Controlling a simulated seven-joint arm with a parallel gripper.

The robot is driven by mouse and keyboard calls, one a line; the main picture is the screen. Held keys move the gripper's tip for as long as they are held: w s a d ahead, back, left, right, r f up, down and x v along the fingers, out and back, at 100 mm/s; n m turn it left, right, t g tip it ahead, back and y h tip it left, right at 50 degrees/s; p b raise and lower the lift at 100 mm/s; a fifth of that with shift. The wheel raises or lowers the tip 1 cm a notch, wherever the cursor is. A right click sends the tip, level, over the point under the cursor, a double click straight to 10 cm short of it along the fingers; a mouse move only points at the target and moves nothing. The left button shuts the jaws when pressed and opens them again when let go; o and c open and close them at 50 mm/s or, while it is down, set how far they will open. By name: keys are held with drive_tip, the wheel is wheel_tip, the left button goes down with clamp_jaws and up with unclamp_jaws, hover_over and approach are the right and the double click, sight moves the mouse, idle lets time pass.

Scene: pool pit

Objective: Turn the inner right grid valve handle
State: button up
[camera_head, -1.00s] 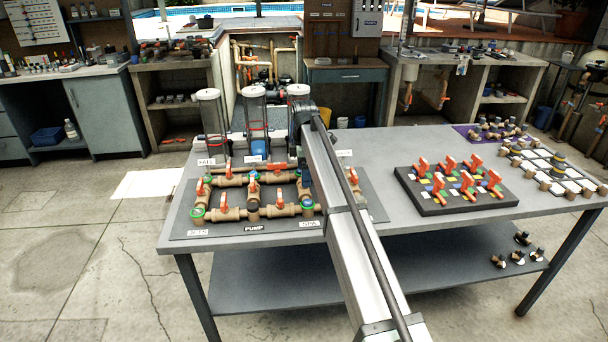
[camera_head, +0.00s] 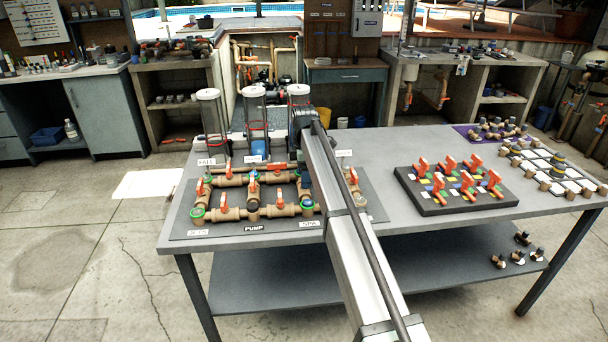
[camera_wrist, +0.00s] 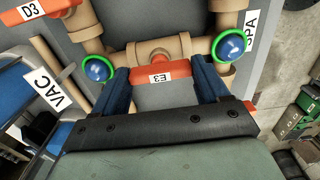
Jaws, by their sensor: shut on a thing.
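In the wrist view a red-orange valve handle (camera_wrist: 165,70) labelled E3 sits on a tan pipe tee (camera_wrist: 158,47). My gripper (camera_wrist: 157,76) has a blue finger at each end of this handle and is shut on it. The handle lies crosswise in that view, between two green-ringed joints with blue domes (camera_wrist: 98,68) and (camera_wrist: 230,46). In the head view the pipe grid with red handles (camera_head: 228,213) lies on a dark board (camera_head: 195,228). There my arm covers the grid's right side, so the fingers and held handle are mostly hidden.
Clear cylinders (camera_head: 254,120) stand behind the grid. Another red handle labelled D3 (camera_wrist: 54,6) is near the wrist view's upper left. A black block with several red handles (camera_head: 450,186) and a white-tiled board (camera_head: 555,170) lie right on the table (camera_head: 375,150). Table space between is clear.

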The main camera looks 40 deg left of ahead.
drive_tip(key=shift+c, duration=0.9)
drive_tip(key=shift+m, duration=0.3)
drive_tip(key=m, duration=1.2)
drive_tip(key=shift+m, duration=0.3)
drive_tip(key=m, duration=0.4)
drive_tip(key=shift+m, duration=0.3)
